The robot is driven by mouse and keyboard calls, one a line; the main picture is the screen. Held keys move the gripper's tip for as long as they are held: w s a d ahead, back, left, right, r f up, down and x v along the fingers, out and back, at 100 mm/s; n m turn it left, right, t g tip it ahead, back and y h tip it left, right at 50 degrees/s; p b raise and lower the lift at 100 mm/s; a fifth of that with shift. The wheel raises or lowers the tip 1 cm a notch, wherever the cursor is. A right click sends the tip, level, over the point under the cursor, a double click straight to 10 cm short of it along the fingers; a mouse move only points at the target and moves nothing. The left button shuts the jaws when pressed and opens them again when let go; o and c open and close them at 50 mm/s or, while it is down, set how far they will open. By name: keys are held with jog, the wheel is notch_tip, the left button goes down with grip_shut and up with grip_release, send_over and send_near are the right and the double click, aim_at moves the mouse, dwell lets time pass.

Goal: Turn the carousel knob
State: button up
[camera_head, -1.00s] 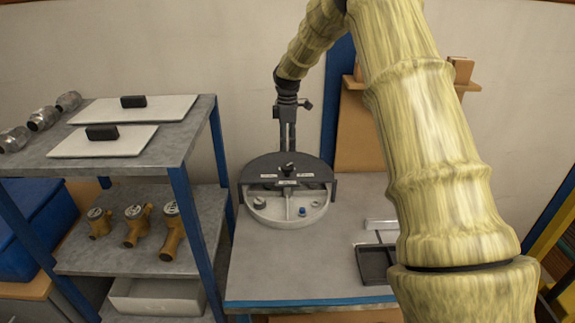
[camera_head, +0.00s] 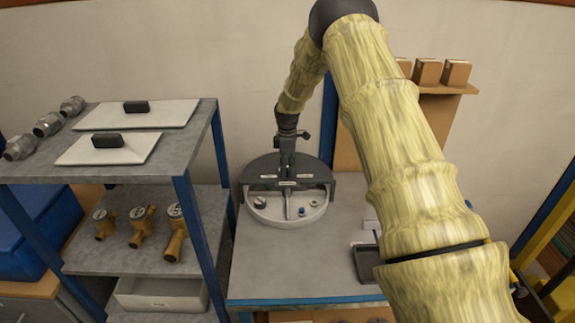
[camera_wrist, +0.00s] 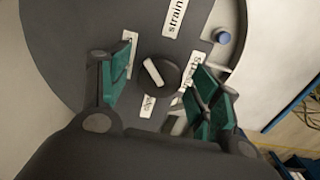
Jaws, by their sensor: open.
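The carousel (camera_head: 270,212) is a round pale-grey dish on the table with a dark half cover (camera_head: 262,172) bearing white labels. In the wrist view the dark round carousel knob (camera_wrist: 157,75) with a white bar sits between my fingers, among labels; one reads "strain". My gripper (camera_wrist: 160,88) is open, with green finger pads on both sides of the knob and no visible contact. In the head view my gripper (camera_head: 287,172) points down over the middle of the carousel and hides the knob there.
A blue peg (camera_wrist: 222,36) stands on the carousel near the right finger. A black tray (camera_head: 366,262) lies at the table's right. A shelf rack (camera_head: 190,150) with brass meters (camera_head: 142,225) and white plates (camera_head: 110,148) stands left. The table front is clear.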

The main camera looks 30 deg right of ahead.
jog(key=c, duration=1)
jog(key=shift+c, duration=0.2)
